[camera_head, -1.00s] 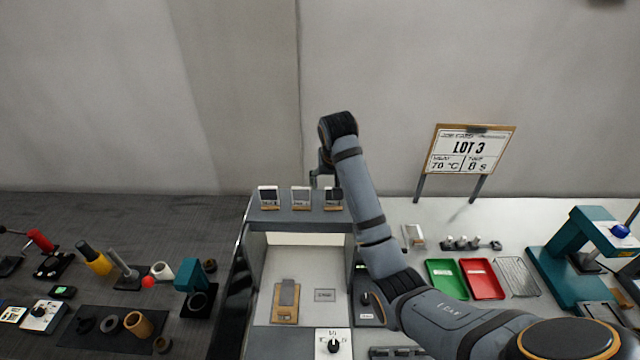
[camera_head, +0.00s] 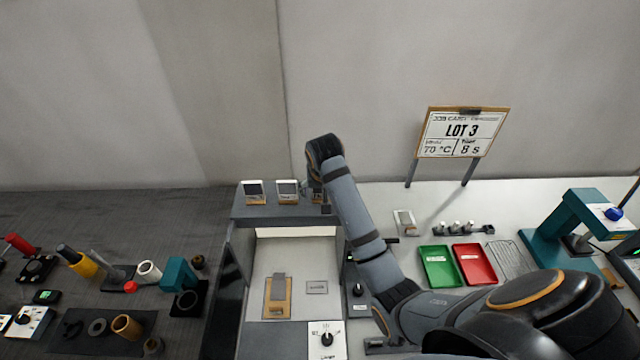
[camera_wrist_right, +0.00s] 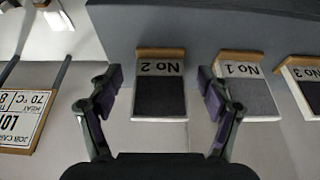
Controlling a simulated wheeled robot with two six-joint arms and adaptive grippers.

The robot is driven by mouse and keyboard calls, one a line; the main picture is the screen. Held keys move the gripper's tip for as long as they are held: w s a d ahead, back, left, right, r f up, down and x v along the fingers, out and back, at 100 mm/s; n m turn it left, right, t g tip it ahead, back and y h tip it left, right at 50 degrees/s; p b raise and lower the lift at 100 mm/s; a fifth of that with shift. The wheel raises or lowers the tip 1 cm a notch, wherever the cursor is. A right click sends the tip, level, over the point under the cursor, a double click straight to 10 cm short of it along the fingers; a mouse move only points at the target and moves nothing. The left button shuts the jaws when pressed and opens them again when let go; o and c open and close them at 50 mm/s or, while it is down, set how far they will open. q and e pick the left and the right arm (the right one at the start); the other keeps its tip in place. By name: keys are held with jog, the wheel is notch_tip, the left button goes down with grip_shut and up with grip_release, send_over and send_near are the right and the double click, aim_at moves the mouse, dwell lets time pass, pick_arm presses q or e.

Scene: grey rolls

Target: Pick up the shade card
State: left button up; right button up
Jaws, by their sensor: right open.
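Three shade cards in wooden holders stand in a row on the booth top. In the right wrist view they appear upside down: No 2 (camera_wrist_right: 160,95), No 1 (camera_wrist_right: 248,92) and No 3 (camera_wrist_right: 308,92) at the right edge. In the head view the left card (camera_head: 254,190) and middle card (camera_head: 287,189) show; the right one is mostly hidden behind my right gripper (camera_head: 317,190). In the wrist view my right gripper (camera_wrist_right: 161,88) is open, its fingers on either side of card No 2 with gaps. My left gripper is not in view.
The grey booth (camera_head: 240,212) holds a swatch on a wooden board (camera_head: 268,309). Right of it are a small card holder (camera_head: 404,222), a green tray (camera_head: 438,266), a red tray (camera_head: 473,264) and a teal press (camera_head: 560,235). The LOT 3 sign (camera_head: 462,132) stands behind.

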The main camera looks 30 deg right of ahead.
jog(key=shift+w+d+f, duration=0.5)
jog(key=shift+w+f, duration=0.3)
jog(key=shift+w, duration=0.1)
jog(key=shift+s+a+r, duration=0.45)
jog(key=shift+s, duration=0.15)
jog(key=c, duration=0.4)
jog(key=shift+s+a+r, duration=0.1)
jog(key=shift+s, duration=0.05)
jog(key=shift+c, duration=1.4)
jog(key=shift+d+f, duration=0.2)
jog(key=shift+f, duration=0.05)
jog(key=c, duration=0.5)
jog(key=shift+w+r, duration=0.1)
jog(key=shift+w, duration=0.1)
